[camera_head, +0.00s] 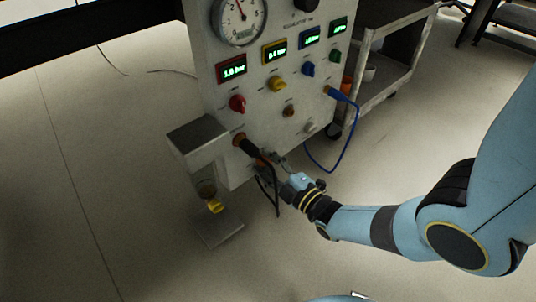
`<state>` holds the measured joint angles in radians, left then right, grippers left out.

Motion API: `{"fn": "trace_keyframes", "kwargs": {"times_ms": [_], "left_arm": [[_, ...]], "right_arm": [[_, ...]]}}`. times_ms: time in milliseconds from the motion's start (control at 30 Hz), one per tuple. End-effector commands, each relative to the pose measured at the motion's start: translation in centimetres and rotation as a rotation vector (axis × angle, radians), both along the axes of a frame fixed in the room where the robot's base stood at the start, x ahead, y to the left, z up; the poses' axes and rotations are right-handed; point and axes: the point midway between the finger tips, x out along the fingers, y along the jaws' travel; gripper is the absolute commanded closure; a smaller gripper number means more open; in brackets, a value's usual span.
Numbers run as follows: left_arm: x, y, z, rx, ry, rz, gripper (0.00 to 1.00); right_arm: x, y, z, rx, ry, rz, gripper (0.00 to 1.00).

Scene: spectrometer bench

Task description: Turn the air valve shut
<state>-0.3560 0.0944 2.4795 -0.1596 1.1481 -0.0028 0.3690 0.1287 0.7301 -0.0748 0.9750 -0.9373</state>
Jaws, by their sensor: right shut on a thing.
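A grey gas panel (215,105) carries a red valve knob (237,103), a yellow knob (276,83) and a blue knob (308,69), each below a small display. I cannot read which knob is the air valve. My right gripper (268,160) is below the knobs, at the panel's lower front. It is shut on what looks like the black hose plug (249,147), whose far end meets an orange-brown port. The fingertips are small and partly hidden by dark cable. My left gripper is not in view.
A round gauge (239,16) sits above the displays. A blue cable (352,125) loops from the panel's right side. A box with a yellow-marked cup (208,190) juts from the lower left. A cart (384,85) stands behind right. Floor in front is clear.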

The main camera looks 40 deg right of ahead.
Motion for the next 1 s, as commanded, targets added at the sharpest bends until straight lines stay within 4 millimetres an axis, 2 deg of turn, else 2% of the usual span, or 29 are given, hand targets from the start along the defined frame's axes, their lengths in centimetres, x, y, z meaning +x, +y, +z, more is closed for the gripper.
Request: {"fn": "trace_keyframes", "kwargs": {"times_ms": [200, 500, 1000], "left_arm": [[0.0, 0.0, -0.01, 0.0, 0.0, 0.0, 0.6], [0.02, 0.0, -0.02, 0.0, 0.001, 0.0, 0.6], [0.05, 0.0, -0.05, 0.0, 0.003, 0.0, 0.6]], "right_arm": [[-0.06, 0.05, -0.16, -0.18, -0.012, 0.0, 0.99], [-0.06, 0.08, -0.21, -0.35, -0.025, 0.0, 0.99], [-0.07, 0.08, -0.25, -0.423, -0.03, 0.0, 0.99]]}}
